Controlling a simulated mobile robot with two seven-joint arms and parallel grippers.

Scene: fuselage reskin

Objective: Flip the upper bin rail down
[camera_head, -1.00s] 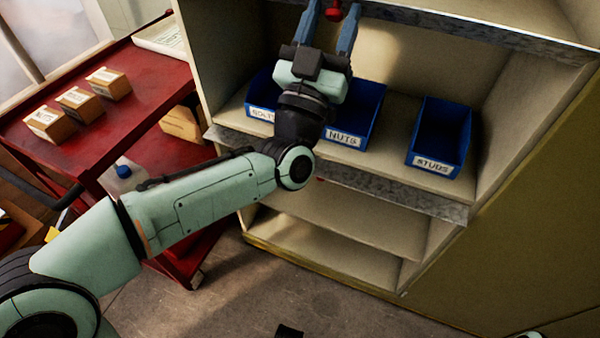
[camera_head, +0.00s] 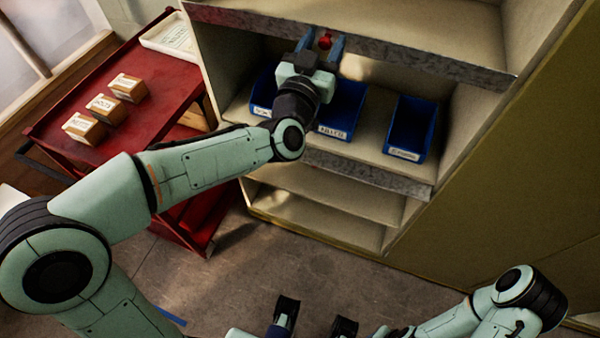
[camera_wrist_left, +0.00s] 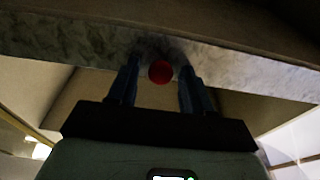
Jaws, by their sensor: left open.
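The upper bin rail (camera_head: 410,60) is a grey mottled metal strip along the front edge of the upper shelf; it also crosses the wrist view (camera_wrist_left: 75,45). It stands upright against the shelf edge. A red knob (camera_head: 325,41) sits at its lower edge. My left gripper (camera_head: 320,40) is open, with one finger on each side of the knob. In the left wrist view the knob (camera_wrist_left: 160,72) lies between the fingertips, with gaps on both sides. My right gripper (camera_head: 316,312) is low at the bottom edge, its fingers apart and empty, partly cut off.
Blue bins labelled nuts (camera_head: 345,115) and studs (camera_head: 410,128) stand on the shelf below, with another bin (camera_head: 263,95) partly behind my left gripper. A lower rail (camera_head: 370,175) edges that shelf. A red cart (camera_head: 165,95) with small boxes stands left.

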